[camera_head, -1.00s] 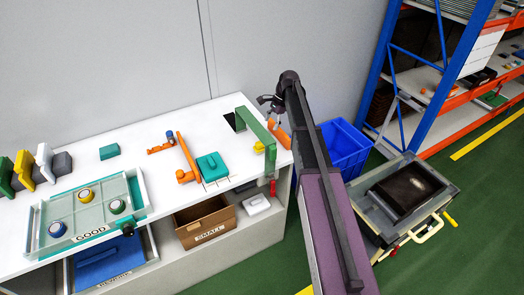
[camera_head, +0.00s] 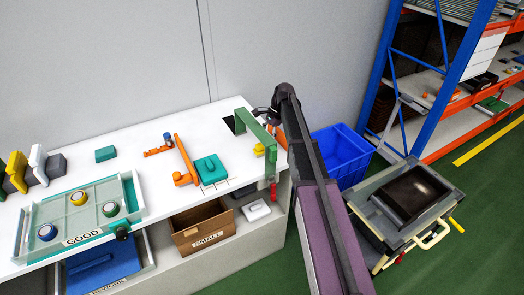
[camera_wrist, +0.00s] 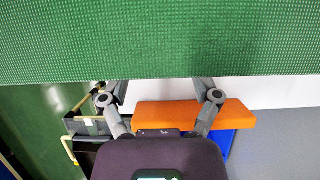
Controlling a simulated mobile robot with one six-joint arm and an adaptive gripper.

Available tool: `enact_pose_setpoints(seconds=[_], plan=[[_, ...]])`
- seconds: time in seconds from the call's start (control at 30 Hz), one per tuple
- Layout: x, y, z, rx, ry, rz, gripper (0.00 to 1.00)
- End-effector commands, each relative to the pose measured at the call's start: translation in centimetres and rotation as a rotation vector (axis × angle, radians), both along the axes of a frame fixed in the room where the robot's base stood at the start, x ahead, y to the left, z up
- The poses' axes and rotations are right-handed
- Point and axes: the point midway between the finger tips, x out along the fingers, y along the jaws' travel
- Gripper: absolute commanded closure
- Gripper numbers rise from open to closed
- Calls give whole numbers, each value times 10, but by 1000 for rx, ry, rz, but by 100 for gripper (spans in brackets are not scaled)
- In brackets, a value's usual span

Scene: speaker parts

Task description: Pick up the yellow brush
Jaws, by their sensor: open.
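A small yellow piece (camera_head: 259,149) sits at the right end of the white table, beside the green arch-shaped frame (camera_head: 257,130). Another yellow upright piece (camera_head: 16,170) stands at the far left of the table by grey blocks. I cannot tell from their shape which one is the brush. My gripper (camera_head: 265,112) is over the table's right end by the green frame, mostly hidden behind my arm. In the wrist view my gripper (camera_wrist: 158,90) is open with its fingers apart, tips cut off by a green surface (camera_wrist: 160,40). No yellow brush shows between them.
An orange block (camera_wrist: 190,114) lies near the fingers in the wrist view. The green frame stands close to my gripper. A teal block (camera_head: 211,169) and orange parts (camera_head: 183,160) lie to the left. A blue bin (camera_head: 342,150) stands right of the table.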

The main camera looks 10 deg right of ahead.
Motion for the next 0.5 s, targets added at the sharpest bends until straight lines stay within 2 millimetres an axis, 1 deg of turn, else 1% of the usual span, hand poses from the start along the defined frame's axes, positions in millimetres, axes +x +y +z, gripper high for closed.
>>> enact_pose_setpoints(seconds=[0.27, 0.5], plan=[[1, 1, -5, 0, 0, 0, 20], [3, 8, -21, 0, 0, 0, 20]])
